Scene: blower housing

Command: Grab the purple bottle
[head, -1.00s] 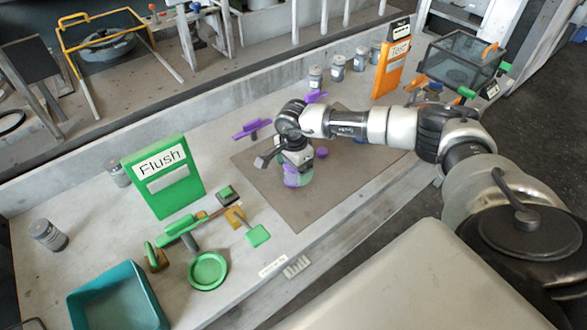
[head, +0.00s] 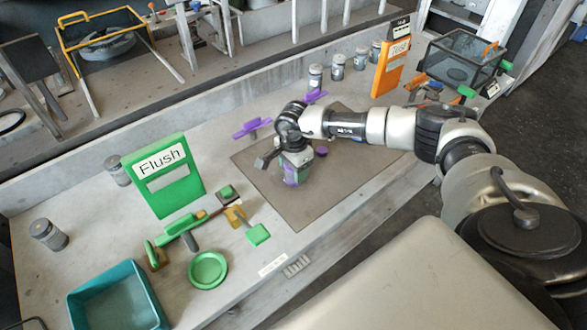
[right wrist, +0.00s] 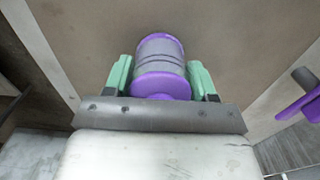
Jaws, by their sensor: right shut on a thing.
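The purple bottle, grey-banded with purple ends, is between the fingers of my right gripper (head: 298,174). In the right wrist view the bottle (right wrist: 160,84) shows its purple end toward the camera, and the green fingers of the right gripper (right wrist: 161,64) sit against its two sides. The right gripper is shut on it. In the head view the arm and fingers hide most of the bottle, with a purple part (head: 290,180) showing over the brown mat (head: 320,195). I cannot tell whether it touches the mat. My left gripper is not in view.
A purple-handled part (head: 252,128) stands behind the mat, and a small purple piece (head: 321,151) is right of the gripper. The green Flush stand (head: 165,178), green plate (head: 208,270) and teal bin (head: 118,300) are to the left. Several grey bottles stand along the back.

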